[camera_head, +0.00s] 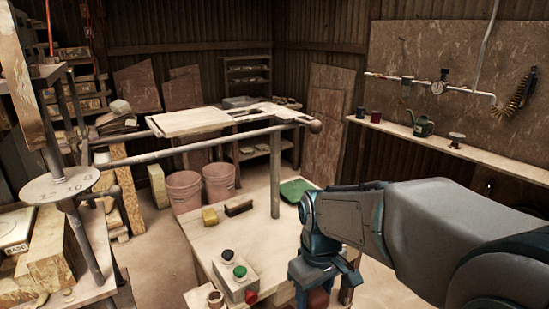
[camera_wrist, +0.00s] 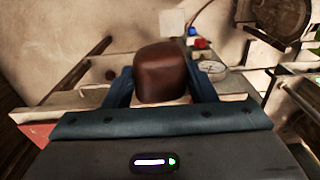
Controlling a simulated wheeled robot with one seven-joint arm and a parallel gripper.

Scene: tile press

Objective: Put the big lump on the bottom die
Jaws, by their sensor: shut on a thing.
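My gripper (camera_wrist: 162,88) is shut on a smooth reddish-brown lump (camera_wrist: 162,70), with one blue finger on each side of it in the wrist view. In the head view, my gripper (camera_head: 318,288) points down at the lower edge, right of the wooden bench, and the lump (camera_head: 319,299) shows partly below it. No other lump is clear, so its size cannot be compared. A pale plate marked "BASE" (camera_head: 14,228) lies at the left edge; I cannot tell whether it is the bottom die.
A long lever bar ending in a ball (camera_head: 315,126) crosses above the bench (camera_head: 190,240). On the bench are a control box with buttons (camera_head: 236,277), a yellow block (camera_head: 209,217), a brush (camera_head: 239,206) and a green tray (camera_head: 297,190). A numbered disc (camera_head: 60,186) stands left.

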